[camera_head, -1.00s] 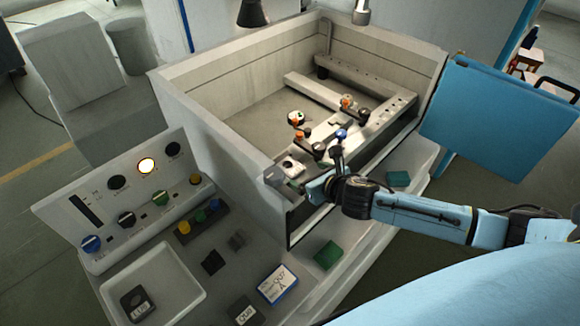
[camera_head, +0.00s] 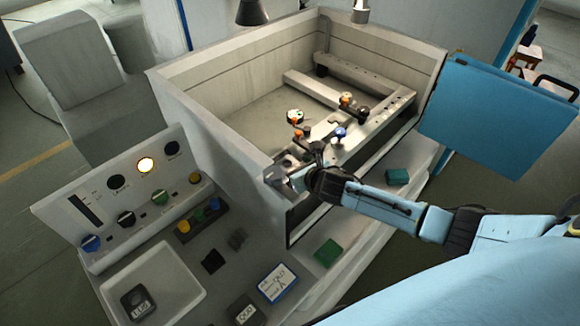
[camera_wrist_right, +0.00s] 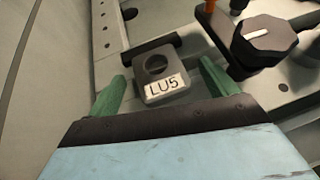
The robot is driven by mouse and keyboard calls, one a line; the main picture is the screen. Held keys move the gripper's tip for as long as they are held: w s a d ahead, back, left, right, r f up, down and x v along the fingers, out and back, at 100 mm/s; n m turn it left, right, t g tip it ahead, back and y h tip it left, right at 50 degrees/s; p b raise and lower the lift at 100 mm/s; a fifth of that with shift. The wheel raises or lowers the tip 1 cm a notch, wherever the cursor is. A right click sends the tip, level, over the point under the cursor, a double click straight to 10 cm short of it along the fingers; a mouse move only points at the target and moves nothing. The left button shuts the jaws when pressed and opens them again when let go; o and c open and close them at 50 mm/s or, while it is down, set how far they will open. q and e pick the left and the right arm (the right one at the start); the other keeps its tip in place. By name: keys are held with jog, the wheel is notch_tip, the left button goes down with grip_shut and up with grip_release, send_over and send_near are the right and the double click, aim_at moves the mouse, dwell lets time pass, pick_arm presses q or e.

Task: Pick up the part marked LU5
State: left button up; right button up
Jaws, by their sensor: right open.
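The part marked LU5 (camera_wrist_right: 158,86) is a grey block with a round hole and a white label. In the right wrist view it sits between the two green fingers of my right gripper (camera_wrist_right: 162,72), which is open. There is a visible gap on each side of the block. My left gripper is not in view.
A clamp with a dark knob (camera_wrist_right: 260,33) stands close right of the part. Several more clamps and a blue-knobbed one (camera_head: 340,132) line the rail. In front are a white tray (camera_head: 186,268) with a dark labelled block (camera_head: 138,302), a card (camera_head: 277,283) and a green block (camera_head: 328,253).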

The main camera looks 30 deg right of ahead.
jog(key=c, duration=1.5)
jog(key=shift+r, duration=0.1)
